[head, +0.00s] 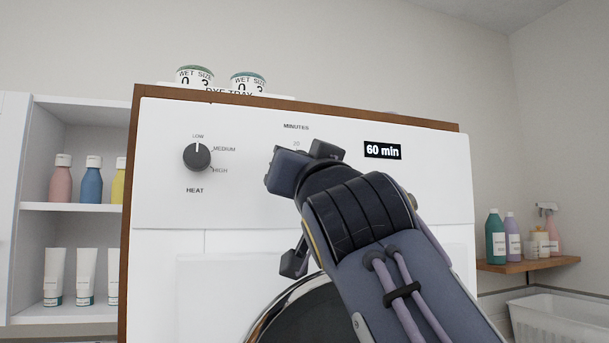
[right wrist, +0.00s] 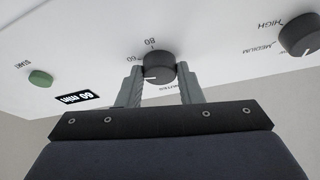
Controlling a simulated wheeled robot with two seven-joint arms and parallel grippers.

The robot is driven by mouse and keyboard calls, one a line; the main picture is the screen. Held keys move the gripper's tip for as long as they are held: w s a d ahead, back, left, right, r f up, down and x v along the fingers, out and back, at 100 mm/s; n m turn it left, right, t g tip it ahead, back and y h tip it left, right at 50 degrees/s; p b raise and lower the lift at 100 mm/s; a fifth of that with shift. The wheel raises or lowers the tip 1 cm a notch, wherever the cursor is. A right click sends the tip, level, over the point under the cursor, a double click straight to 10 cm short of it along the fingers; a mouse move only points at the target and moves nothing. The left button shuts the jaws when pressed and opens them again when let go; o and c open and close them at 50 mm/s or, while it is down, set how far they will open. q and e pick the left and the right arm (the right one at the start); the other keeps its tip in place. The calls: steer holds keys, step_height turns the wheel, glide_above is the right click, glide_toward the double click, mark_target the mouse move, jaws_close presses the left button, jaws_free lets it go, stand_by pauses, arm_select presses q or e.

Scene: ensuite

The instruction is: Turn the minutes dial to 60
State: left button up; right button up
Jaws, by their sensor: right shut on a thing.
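The minutes dial (right wrist: 158,67) is a dark round knob on the white panel, seen upside down in the right wrist view. My right gripper (right wrist: 159,75) is shut on it, one grey finger on each side. A pale pointer mark shows on the dial, towards the 60 side. The display (head: 382,151) reads "60 min"; it also shows in the wrist view (right wrist: 75,98). In the head view my right gripper (head: 305,168) covers the dial, leaving the MINUTES label (head: 296,127) visible above. My left gripper is not in view.
The heat dial (head: 197,156) is left of the minutes dial, its mark near LOW. A green START button (right wrist: 40,78) shows in the wrist view. Two tubs (head: 248,82) stand on top. Shelves with bottles (head: 91,180) flank the left; a small wooden shelf (head: 540,263) is right.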

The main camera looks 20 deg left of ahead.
steer(key=shift+a+m+h, duration=0.15)
steer(key=shift+m+h, duration=0.85)
steer(key=shift+m, duration=1.1)
steer(key=o, duration=1)
steer(key=b+v, duration=0.5)
steer(key=v, duration=0.3)
steer(key=shift+a, duration=0.1)
